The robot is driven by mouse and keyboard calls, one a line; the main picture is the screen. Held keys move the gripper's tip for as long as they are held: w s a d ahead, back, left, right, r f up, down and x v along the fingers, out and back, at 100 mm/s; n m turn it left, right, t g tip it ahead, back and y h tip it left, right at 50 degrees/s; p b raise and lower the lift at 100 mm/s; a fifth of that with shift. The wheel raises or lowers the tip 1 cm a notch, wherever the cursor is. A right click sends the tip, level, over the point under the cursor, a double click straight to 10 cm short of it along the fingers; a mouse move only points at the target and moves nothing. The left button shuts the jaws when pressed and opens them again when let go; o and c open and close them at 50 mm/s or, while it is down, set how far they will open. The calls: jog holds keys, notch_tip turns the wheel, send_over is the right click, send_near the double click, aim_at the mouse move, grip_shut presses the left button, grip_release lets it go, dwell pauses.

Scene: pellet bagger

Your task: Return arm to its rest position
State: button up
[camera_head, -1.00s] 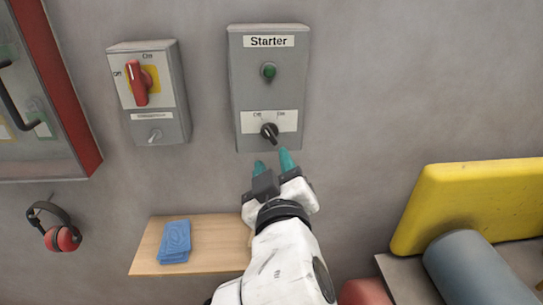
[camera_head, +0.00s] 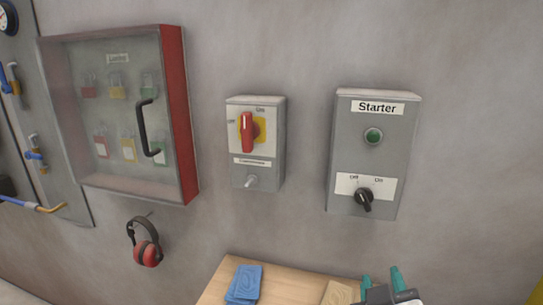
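My gripper (camera_head: 382,282) shows at the bottom right edge of the head view, with its two teal fingertips pointing up. The fingertips stand apart with a gap between them, and nothing shows in the gap. The gripper is below the grey Starter box (camera_head: 373,155) and apart from it. The rest of my arm is almost wholly out of view.
A wooden shelf (camera_head: 287,287) with blue cloths (camera_head: 244,284) lies left of my gripper. On the wall are a red-handled switch box (camera_head: 254,143), a red lock cabinet (camera_head: 176,110) and hanging ear defenders (camera_head: 146,247). A yellow thing (camera_head: 536,292) shows at the right edge.

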jog(key=s+d+f+g+y, duration=0.1)
jog(key=s+d+f+g, duration=0.25)
jog(key=f, duration=0.35)
jog(key=s+d+f+m+g, duration=0.1)
jog(key=s+d+f+g, duration=0.1)
jog(key=s+f, duration=0.35)
jog(key=s+d+f+g+y, duration=0.1)
jog(key=s+d+f+g, duration=0.1)
jog(key=f, duration=0.6)
jog(key=s+f+g+y, duration=0.1)
jog(key=s+f+g, duration=0.2)
jog(key=s+f, duration=0.2)
jog(key=s+f+m+g+y, duration=0.1)
jog(key=s+f, duration=0.4)
jog(key=s, duration=0.6)
jog(key=shift+d+f+m+g+y, duration=0.25)
jog(key=shift+g+y, duration=0.25)
jog(key=shift+g, duration=0.45)
